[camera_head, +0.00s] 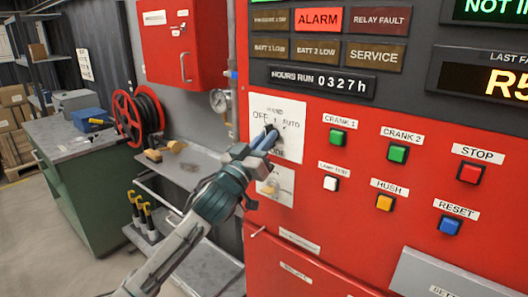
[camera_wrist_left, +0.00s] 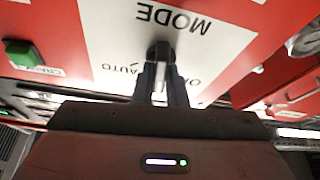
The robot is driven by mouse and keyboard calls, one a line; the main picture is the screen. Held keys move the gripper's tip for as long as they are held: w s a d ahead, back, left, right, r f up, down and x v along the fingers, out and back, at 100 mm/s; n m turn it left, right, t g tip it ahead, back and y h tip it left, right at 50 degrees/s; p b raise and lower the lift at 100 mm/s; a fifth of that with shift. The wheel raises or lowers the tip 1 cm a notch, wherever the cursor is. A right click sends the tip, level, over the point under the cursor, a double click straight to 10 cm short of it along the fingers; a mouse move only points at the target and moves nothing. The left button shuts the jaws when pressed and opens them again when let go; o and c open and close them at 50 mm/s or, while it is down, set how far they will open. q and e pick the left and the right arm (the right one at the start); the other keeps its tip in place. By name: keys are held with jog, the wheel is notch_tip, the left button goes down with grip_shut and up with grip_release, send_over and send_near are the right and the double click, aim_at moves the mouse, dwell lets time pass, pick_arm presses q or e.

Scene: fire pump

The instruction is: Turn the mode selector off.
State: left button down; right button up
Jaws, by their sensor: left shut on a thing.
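The mode selector (camera_wrist_left: 160,50) is a dark knob on a white plate (camera_head: 288,148) on the red panel. The plate carries the words OFF, HAND, AUTO and MODE, partly covered by my gripper in the head view. My left gripper (camera_head: 266,140) reaches the plate from the lower left. In the left wrist view its two fingers (camera_wrist_left: 160,80) are shut on the selector. The fingers hide much of the knob, and I cannot tell for sure which word it points to. My right gripper is in neither view.
Green CRANK 1 (camera_head: 337,138) and CRANK 2 (camera_head: 398,153) buttons, a white LAMP TEST button (camera_head: 331,184) and a red STOP button (camera_head: 470,173) sit right of the selector. A lower white plate (camera_head: 284,186) is close under my wrist. A hose reel (camera_head: 137,115) stands left.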

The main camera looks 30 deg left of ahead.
pick_arm(q)
jog(key=shift+r+n+g+y+b, duration=0.1)
jog(key=shift+n+g+y+b, duration=0.2)
jog(key=shift+n+y, duration=1)
jog(key=shift+f+n+g+y+b, duration=0.1)
jog(key=shift+n+g+y, duration=0.3)
jog(key=shift+n, duration=1.85)
jog(key=shift+r+n+g+y+b, duration=0.1)
jog(key=shift+n+g+y+b, duration=0.15)
jog(key=shift+n+y, duration=1.1)
jog(key=shift+n+h, duration=0.45)
jog(key=shift+n, duration=0.05)
jog(key=c, duration=1.5)
grip_release()
jog(key=shift+d, duration=0.15)
jog(key=shift+o, duration=0.2)
